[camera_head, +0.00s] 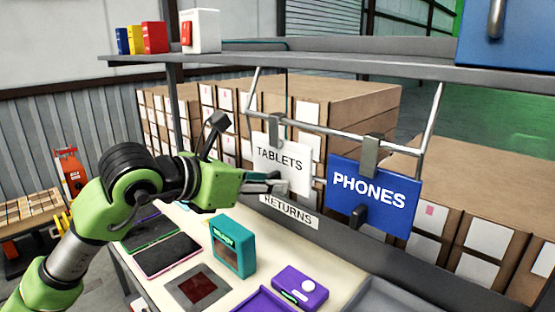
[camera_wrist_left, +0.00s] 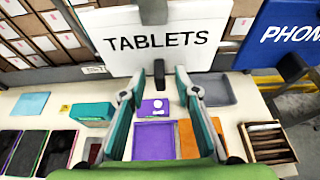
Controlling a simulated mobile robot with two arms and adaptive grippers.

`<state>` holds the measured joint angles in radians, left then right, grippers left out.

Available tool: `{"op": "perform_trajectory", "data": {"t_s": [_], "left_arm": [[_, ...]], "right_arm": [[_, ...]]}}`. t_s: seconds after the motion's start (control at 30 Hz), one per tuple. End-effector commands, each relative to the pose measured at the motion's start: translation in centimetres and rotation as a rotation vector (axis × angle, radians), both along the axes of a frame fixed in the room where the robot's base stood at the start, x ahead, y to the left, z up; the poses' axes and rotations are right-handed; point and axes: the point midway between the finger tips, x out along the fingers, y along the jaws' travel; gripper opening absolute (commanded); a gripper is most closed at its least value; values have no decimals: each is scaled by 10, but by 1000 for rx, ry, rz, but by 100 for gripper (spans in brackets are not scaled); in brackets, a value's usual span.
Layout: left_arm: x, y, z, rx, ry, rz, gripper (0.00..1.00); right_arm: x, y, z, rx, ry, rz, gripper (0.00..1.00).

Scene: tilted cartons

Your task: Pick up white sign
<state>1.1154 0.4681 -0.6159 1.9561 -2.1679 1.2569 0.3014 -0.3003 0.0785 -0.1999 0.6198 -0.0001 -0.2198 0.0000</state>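The white sign (camera_head: 291,172) reading TABLETS hangs from a metal rail by a grey clip. In the left wrist view the white sign (camera_wrist_left: 185,57) fills the upper middle, its lower edge just beyond the fingertips. My left gripper (camera_head: 284,187) reaches in from the left at the sign's lower part. In the left wrist view my left gripper (camera_wrist_left: 160,88) has its two fingers spread apart with nothing between them but a small dark clip at the sign's lower edge. Whether a finger touches the sign, I cannot tell. My right gripper is not in view.
A blue PHONES sign (camera_head: 372,196) hangs right of the white sign. A RETURNS label (camera_head: 289,211) is below. The table holds a teal box (camera_head: 233,247), a purple device (camera_head: 300,287) and dark tablets (camera_head: 168,254). A grey shelf (camera_head: 330,62) runs above; stacked cartons stand behind.

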Motion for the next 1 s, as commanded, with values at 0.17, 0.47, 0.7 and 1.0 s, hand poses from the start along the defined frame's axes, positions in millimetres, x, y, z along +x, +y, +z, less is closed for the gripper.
{"op": "perform_trajectory", "data": {"t_s": [0.17, 0.47, 0.7, 1.0], "left_arm": [[1, -1, -1, -1, -1, 0, 29], [1, -1, -1, -1, -1, 0, 0], [0, 0, 1, -1, -3, 0, 0], [-13, 14, 17, -2, -8, 2, 0]], "right_arm": [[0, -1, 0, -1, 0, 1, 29], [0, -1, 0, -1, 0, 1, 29], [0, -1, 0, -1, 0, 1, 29], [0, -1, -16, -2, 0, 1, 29]]}}
